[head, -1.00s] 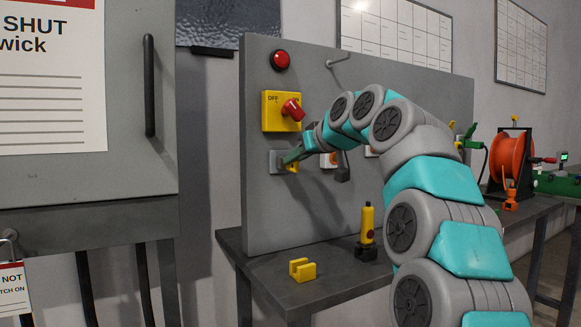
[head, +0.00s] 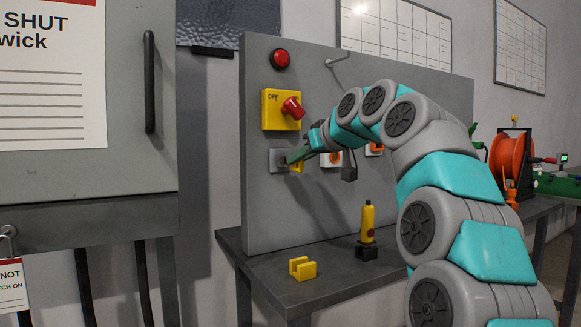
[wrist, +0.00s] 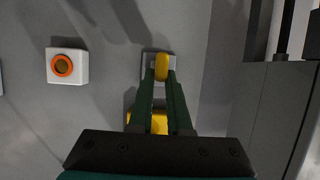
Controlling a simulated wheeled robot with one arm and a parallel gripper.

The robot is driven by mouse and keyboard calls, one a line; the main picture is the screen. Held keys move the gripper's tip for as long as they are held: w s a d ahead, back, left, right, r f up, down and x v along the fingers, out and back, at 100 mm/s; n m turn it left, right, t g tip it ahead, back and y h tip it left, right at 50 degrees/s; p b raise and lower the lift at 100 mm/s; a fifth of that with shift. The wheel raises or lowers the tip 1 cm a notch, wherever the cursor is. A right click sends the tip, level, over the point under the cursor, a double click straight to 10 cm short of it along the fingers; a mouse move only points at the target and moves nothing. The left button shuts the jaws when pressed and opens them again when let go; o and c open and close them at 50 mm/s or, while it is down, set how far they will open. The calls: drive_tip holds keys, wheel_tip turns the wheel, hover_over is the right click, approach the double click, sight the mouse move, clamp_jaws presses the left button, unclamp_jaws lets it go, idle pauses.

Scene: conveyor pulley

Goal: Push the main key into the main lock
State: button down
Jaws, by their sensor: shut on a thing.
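The main key, a yellow piece (wrist: 161,67), is held between the two green fingers of my gripper (wrist: 160,77). In the head view its yellow edge (head: 297,168) shows below the gripper (head: 289,161). The main lock is a grey square plate (head: 275,161) on the panel under the yellow switch box. In the wrist view the plate (wrist: 147,66) lies right behind the key. The key is in front of the lock, but its tip is hidden, so I cannot tell how deep it sits.
The yellow switch box (head: 271,109) with a red knob is just above my gripper. Other locks with orange rings (head: 332,159) sit to the right on the panel. A yellow block (head: 302,268) and a yellow upright piece (head: 368,221) stand on the bench below.

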sight(302, 164)
drive_tip(key=shift+s+d+f+b, duration=0.1)
drive_tip(key=shift+s+d+b, duration=0.65)
drive_tip(key=shift+s, duration=0.3)
drive_tip(key=shift+s+d+f+b, duration=0.1)
drive_tip(key=shift+s+d+b, duration=0.4)
drive_tip(key=shift+s+d, duration=0.45)
drive_tip(key=shift+s+a, duration=0.1)
drive_tip(key=shift+a, duration=0.05)
drive_tip(key=shift+r, duration=0.15)
drive_tip(key=shift+r+p, duration=0.25)
drive_tip(key=shift+p, duration=0.1)
drive_tip(key=shift+s+r+p, duration=0.2)
drive_tip(key=shift+p, duration=0.25)
drive_tip(key=shift+s+r+h+p, duration=0.2)
drive_tip(key=shift+s+h+p, duration=0.1)
drive_tip(key=shift+p, duration=0.1)
drive_tip(key=shift+f+m, duration=0.3)
